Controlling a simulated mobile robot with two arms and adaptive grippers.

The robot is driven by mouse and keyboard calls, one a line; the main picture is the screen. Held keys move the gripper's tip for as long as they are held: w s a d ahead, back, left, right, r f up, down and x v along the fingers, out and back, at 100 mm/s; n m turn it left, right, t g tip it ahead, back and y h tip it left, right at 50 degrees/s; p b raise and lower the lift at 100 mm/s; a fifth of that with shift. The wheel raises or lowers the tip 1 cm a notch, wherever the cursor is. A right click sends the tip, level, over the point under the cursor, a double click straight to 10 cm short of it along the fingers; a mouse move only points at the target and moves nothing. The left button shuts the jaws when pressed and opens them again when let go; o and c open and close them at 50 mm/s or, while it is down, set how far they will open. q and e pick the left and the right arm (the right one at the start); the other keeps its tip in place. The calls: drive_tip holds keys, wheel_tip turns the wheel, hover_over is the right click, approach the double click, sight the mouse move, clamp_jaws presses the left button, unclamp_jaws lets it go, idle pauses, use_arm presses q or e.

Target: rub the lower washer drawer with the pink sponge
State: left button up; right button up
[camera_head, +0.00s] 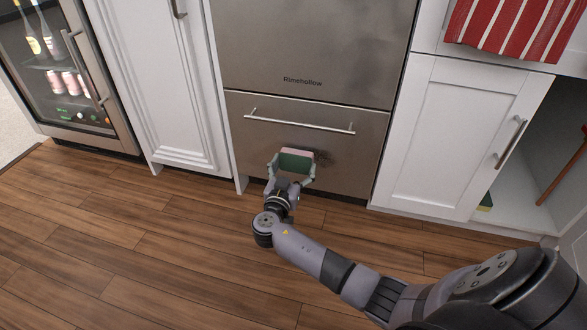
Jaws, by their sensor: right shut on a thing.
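The lower washer drawer (257,136) is a brushed steel front with a long bar handle (299,122) near its top. A dark smudge (323,159) shows on it just right of my right gripper. My right gripper (292,166) is shut on the sponge (295,151), whose pink edge shows above a green face. The sponge is at the drawer front, below the handle; whether it presses on the steel I cannot tell. My left gripper is not in view.
White cabinets (455,135) flank the washer. A glass-door drinks fridge (70,75) stands at left. A red striped towel (514,27) hangs at upper right, above an open cabinet space. The wooden floor (130,245) is clear.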

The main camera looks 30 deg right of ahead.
drive_tip(key=shift+w+d+b, duration=0.45)
drive_tip(key=shift+d, duration=0.1)
